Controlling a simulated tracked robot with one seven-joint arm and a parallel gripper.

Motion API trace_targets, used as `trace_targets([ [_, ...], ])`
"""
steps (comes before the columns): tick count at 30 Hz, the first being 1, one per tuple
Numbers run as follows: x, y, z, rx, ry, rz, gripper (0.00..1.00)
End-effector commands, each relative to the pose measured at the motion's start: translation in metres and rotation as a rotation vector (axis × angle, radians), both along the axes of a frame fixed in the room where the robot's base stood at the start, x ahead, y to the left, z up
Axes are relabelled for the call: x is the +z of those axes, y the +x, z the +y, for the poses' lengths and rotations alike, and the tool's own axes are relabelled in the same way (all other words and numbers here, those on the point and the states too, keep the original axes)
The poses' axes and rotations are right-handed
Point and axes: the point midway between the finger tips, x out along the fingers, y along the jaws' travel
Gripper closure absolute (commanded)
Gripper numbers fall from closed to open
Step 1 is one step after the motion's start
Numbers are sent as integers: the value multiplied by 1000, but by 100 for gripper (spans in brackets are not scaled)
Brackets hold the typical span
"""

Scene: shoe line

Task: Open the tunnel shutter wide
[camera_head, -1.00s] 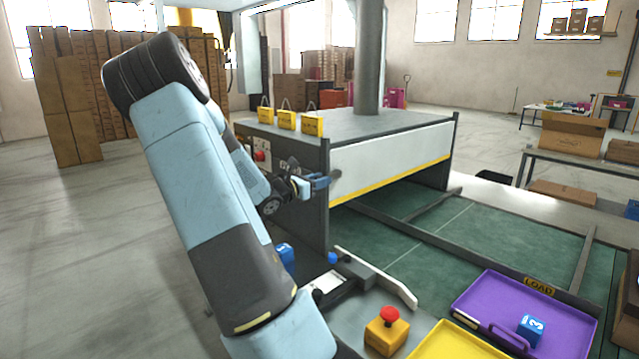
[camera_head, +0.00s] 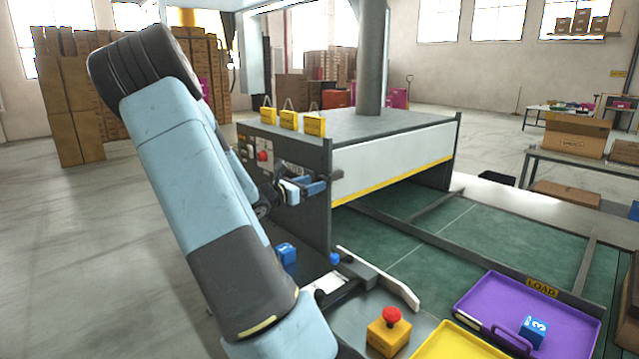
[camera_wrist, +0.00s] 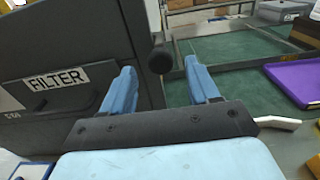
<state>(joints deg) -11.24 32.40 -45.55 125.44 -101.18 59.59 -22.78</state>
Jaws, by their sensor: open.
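The tunnel (camera_head: 318,212) is a dark grey box over the green belt. Its shutter (camera_head: 395,160) is a pale panel with a yellow lower edge, and an open gap shows beneath it. A dark round knob (camera_head: 336,174) sticks out at the shutter's left end, by the tunnel's side wall. In the wrist view the knob (camera_wrist: 159,60) appears between and just beyond my fingertips. My gripper (camera_head: 320,182) is open, its blue fingers pointing at the knob. The wrist view shows the open gripper (camera_wrist: 160,75) empty, with no visible contact.
A panel labelled FILTER (camera_wrist: 57,79) stands close on the left in the wrist view. A yellow box with a red button (camera_head: 389,330), a purple tray (camera_head: 480,305) and a yellow tray (camera_head: 450,345) lie in front. Several yellow tags (camera_head: 289,120) stand on the tunnel. The green belt (camera_head: 480,235) is mostly clear.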

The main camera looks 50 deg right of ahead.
Motion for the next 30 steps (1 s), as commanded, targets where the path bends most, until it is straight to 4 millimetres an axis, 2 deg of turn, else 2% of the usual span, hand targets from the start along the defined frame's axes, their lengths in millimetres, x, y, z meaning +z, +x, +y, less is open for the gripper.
trace_targets([
  [1, 0, 2, 12, 4, 0, 0, 40],
  [6, 0, 5, 45, 4, 1, 0, 40],
  [15, 0, 8, 84, 1, 0, 1, 40],
  [21, -1, 8, 91, -2, -1, 1, 40],
  [30, -1, 9, 91, 0, -1, 1, 40],
])
